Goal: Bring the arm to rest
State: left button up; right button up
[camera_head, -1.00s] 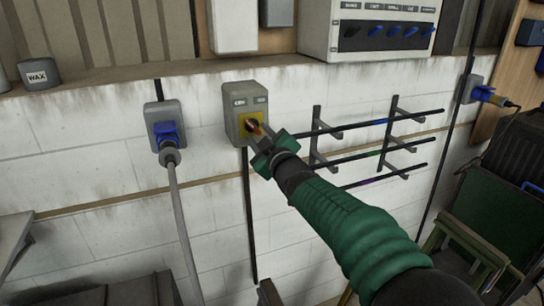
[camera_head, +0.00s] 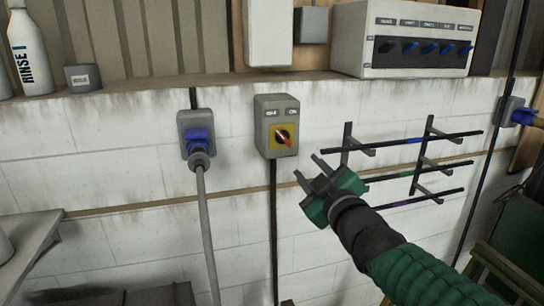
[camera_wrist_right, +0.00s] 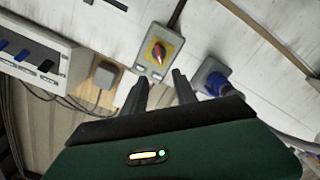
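My right gripper (camera_head: 308,178) is open and empty, in front of the white block wall, below and to the right of the grey switch box (camera_head: 276,112). The box carries a yellow plate with a red-and-black rotary knob (camera_head: 282,136), which is turned to a slant. The gripper is apart from the knob. In the right wrist view the two dark fingers (camera_wrist_right: 160,92) are spread with nothing between them, and the knob (camera_wrist_right: 158,52) shows beyond them. My left gripper is in neither view.
A blue plug with a grey cable (camera_head: 199,142) sits in a wall socket left of the switch box. Wall racks with dark rods (camera_head: 415,142) are close to the right of my gripper. A panel of switches (camera_head: 405,40) and a RINSE bottle (camera_head: 30,50) stand on the ledge.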

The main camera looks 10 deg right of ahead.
jog(key=s+f+m+g+h, duration=0.1)
jog(key=s+f+m+g, duration=0.2)
jog(key=f, duration=1)
jog(key=s+f+m+g, duration=0.2)
jog(key=s+f+g, duration=0.25)
jog(key=f, duration=0.85)
jog(key=s+a+f+m+g, duration=0.2)
jog(key=s+f+g, duration=0.6)
jog(key=s+f, duration=0.8)
jog(key=shift+m, duration=0.8)
